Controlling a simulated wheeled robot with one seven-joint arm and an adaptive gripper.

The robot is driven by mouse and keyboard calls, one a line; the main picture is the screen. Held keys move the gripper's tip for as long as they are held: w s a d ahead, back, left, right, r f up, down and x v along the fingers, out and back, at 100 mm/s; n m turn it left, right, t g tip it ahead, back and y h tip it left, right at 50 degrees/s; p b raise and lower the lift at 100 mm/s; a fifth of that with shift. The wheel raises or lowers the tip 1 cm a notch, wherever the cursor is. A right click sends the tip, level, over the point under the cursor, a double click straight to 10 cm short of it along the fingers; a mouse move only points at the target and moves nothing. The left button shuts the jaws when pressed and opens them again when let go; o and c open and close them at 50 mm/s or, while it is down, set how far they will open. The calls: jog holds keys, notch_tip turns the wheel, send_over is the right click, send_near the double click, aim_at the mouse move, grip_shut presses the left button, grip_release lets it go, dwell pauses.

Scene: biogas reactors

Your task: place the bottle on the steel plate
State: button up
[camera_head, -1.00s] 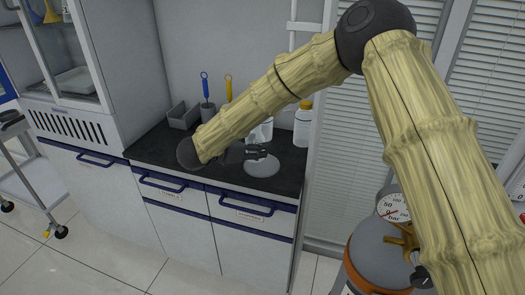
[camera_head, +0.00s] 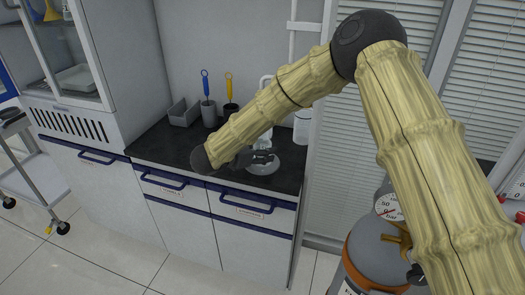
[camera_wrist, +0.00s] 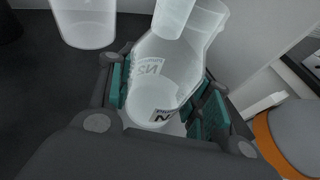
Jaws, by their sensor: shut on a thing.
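The bottle (camera_wrist: 160,75) is clear, with dark "N2" lettering on its side. In the wrist view it stands between the teal pads of my gripper (camera_wrist: 168,108), which is shut on it. In the head view my gripper (camera_head: 264,157) is over the round grey steel plate (camera_head: 261,169) on the dark counter. The bottle is small there and partly hidden by the gripper. It is over the plate, but I cannot tell whether its base touches it.
A pale bottle (camera_head: 302,129) stands on the counter to the right. A grey bin (camera_head: 184,115) and brush holders (camera_head: 209,115) stand at the back left. A translucent vessel (camera_wrist: 85,22) is near the gripper in the wrist view. The counter's front left is clear.

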jog(key=o, duration=1.1)
jog(key=shift+f, duration=0.1)
jog(key=shift+r, duration=0.2)
jog(key=b+v, duration=0.1)
jog(key=v, duration=1.1)
jog(key=shift+b, duration=0.3)
